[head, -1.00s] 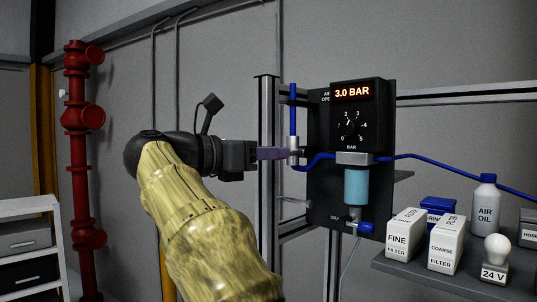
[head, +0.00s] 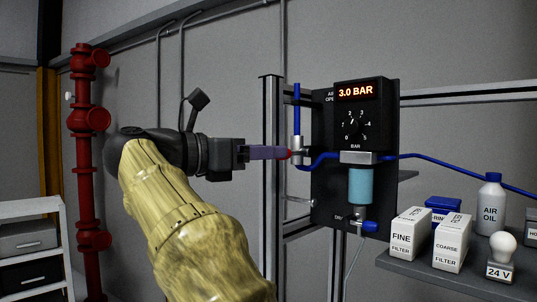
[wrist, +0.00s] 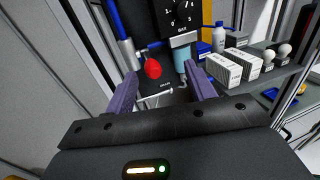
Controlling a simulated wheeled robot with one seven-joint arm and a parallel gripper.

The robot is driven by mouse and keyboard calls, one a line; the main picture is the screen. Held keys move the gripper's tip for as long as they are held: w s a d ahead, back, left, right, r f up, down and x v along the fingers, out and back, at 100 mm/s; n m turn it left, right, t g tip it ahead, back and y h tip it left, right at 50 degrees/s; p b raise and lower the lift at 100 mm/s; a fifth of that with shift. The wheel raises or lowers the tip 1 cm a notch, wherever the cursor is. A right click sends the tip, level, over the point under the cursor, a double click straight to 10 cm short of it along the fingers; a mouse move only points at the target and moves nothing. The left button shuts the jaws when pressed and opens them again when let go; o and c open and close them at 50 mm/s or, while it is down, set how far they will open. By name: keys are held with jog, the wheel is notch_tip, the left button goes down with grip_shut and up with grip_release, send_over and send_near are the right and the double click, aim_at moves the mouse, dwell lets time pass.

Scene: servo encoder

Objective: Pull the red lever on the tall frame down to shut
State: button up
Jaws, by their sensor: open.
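The red lever shows as a red knob (wrist: 152,68) in the wrist view, on a silver valve with a blue pipe. In the head view only a small red bit (head: 290,154) shows at the valve (head: 297,150) on the tall frame (head: 270,200); the fingers hide the rest. My gripper (head: 285,153) is level with the lever, to its left in the head view. In the wrist view my gripper (wrist: 161,76) is open, its purple fingers apart. The knob appears between the fingertips or just beyond them, nearer the left finger; I cannot tell any contact.
A black panel (head: 322,190) with a dial and a 3.0 BAR display (head: 356,91) stands right of the valve. A grey shelf (head: 425,273) at the right holds filter boxes (head: 408,233) and an air oil bottle (head: 490,205). A red pipe (head: 85,180) stands left.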

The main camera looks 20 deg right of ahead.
jog(key=a, duration=0.1)
jog(key=s+a, duration=0.1)
jog(key=a, duration=0.1)
jog(key=s+a, duration=0.1)
jog(key=a, duration=0.1)
jog(key=shift+a+b, duration=0.15)
jog(key=shift+b, duration=0.2)
jog(key=shift+w, duration=0.1)
